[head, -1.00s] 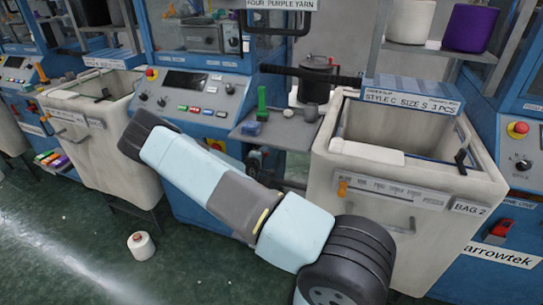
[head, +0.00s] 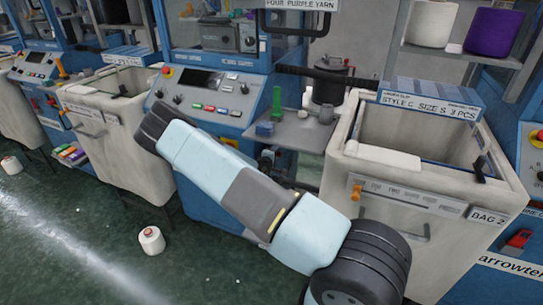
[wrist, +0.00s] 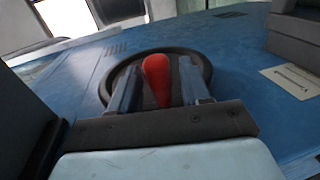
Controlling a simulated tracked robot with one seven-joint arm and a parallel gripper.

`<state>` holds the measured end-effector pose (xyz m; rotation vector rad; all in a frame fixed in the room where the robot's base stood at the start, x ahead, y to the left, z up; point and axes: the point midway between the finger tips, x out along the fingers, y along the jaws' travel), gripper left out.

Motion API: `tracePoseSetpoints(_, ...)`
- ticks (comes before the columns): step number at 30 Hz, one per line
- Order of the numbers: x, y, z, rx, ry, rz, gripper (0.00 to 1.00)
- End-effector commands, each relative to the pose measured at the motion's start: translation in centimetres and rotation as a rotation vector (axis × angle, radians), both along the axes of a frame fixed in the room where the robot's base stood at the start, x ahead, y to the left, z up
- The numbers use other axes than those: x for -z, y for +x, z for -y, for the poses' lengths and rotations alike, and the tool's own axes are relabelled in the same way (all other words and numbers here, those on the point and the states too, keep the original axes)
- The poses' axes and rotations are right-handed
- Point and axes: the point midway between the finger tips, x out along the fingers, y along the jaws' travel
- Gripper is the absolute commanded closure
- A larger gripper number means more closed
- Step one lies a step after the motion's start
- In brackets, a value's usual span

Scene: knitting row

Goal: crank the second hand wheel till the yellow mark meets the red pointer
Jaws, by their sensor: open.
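In the wrist view a dark hand wheel (wrist: 108,91) sits on the blue side panel of a machine. A red knob (wrist: 157,72) stands out from it towards me. My gripper (wrist: 158,80) is open, with one finger on each side of the red knob; I cannot tell whether either finger touches it. The yellow mark does not show, and I cannot make out a red pointer apart from the knob. In the head view the gripper and the wheel are hidden behind my arm.
A blue machine (head: 205,98) stands behind my arm. A bin marked BAG 2 (head: 375,190) stands to the right and another pale bin (head: 100,150) to the left. A grey shelf (head: 295,135) juts out between. A yarn cone (head: 151,240) stands on the green floor.

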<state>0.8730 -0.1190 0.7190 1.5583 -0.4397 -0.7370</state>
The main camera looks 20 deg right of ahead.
Motion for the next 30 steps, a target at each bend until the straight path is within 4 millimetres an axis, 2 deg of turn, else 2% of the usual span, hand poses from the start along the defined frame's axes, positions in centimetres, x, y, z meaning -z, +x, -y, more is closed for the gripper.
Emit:
tracePoseSetpoints(5,-0.4,-1.4,-1.5,-0.001,0.0,-0.001,0.53)
tracePoseSetpoints(21,-2.2,-8.4,-8.0,-0.002,0.0,0.0,0.53)
tracePoseSetpoints(30,-2.5,-9.7,-9.1,-0.002,0.0,0.0,0.53)
